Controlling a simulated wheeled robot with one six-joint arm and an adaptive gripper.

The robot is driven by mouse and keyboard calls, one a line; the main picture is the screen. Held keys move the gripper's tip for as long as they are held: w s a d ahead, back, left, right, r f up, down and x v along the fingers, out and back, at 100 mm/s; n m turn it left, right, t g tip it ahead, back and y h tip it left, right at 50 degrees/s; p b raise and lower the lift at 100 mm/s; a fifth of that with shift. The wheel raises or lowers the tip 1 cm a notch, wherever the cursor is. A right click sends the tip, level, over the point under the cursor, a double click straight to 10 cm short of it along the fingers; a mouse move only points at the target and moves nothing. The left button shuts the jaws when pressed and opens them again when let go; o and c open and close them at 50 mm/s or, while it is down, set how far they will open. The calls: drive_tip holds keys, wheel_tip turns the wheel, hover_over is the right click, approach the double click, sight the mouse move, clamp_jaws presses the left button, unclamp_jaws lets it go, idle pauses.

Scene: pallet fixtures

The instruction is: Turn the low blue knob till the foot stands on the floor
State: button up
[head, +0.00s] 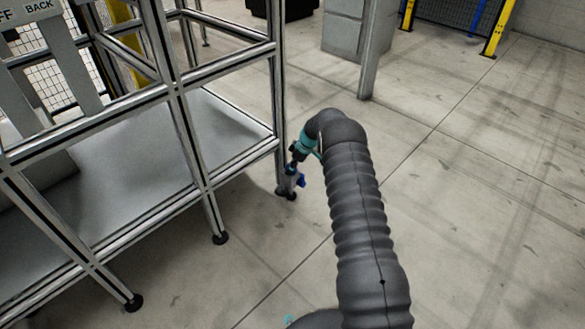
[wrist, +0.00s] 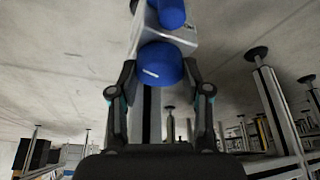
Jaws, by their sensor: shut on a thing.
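A rounded blue knob (wrist: 160,68) with a small white mark sits between the two fingers of my gripper (wrist: 159,80) in the wrist view. My gripper is shut on it. A second blue part (wrist: 171,13) shows beyond it, on a pale block at the top edge. In the head view my gripper (head: 297,160) reaches the foot of the frame's corner leg, where a blue part (head: 301,181) shows just below it. The black foot (head: 286,193) is at the leg's bottom; I cannot tell whether it touches the floor.
The metal frame (head: 205,190) with a grey lower shelf (head: 130,150) stands at the left, with other black feet (head: 220,238) along its near side. A grey cabinet (head: 344,30) and a post (head: 376,60) stand behind. The floor at the right is clear.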

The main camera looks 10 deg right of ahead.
drive_tip(key=m+t+b, duration=0.1)
drive_tip(key=m+b, duration=0.1)
drive_tip(key=m, duration=0.1)
drive_tip(key=shift+a+f+m+h, duration=0.1)
drive_tip(key=shift+m+h, duration=0.2)
drive_tip(key=m+t+h, duration=0.1)
drive_tip(key=m, duration=0.1)
drive_tip(key=shift+s+m, duration=0.1)
drive_tip(key=shift+m, duration=0.2)
drive_tip(key=m, duration=0.2)
drive_tip(key=m+h+p, duration=0.1)
drive_tip(key=m, duration=0.1)
drive_tip(key=shift+a+r+t+h, duration=0.15)
drive_tip(key=shift+r+t+h, duration=0.05)
drive_tip(key=shift+t+h, duration=0.1)
drive_tip(key=shift+m+h, duration=0.6)
drive_tip(key=shift+m, duration=1.3)
drive_tip(key=shift+b, duration=0.3)
drive_tip(key=o, duration=1.2)
drive_tip(key=shift+c, duration=0.2)
